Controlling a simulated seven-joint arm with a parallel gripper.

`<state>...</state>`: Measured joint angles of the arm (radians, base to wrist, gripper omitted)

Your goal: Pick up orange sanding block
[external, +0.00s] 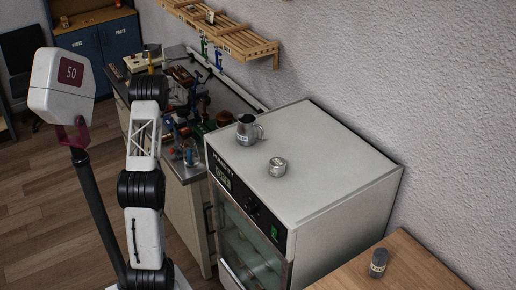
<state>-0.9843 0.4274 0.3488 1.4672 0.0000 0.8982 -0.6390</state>
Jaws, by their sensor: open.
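I cannot pick out the orange sanding block for certain. A small orange-red item (223,118) lies at the right end of the cluttered workbench (245,105), partly behind the oven-like cabinet, too small to identify. My arm rises at the left, in front of the bench, and its upper end covers part of the bench top. I cannot make out my gripper or its fingers; they seem hidden behind the arm.
A metal jug (247,131) and a small round tin (277,167) stand on the white cabinet (335,150). A slatted shelf (235,38) hangs above the bench. A grey canister (378,262) stands on a wooden table (420,270). Tools and parts crowd the bench.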

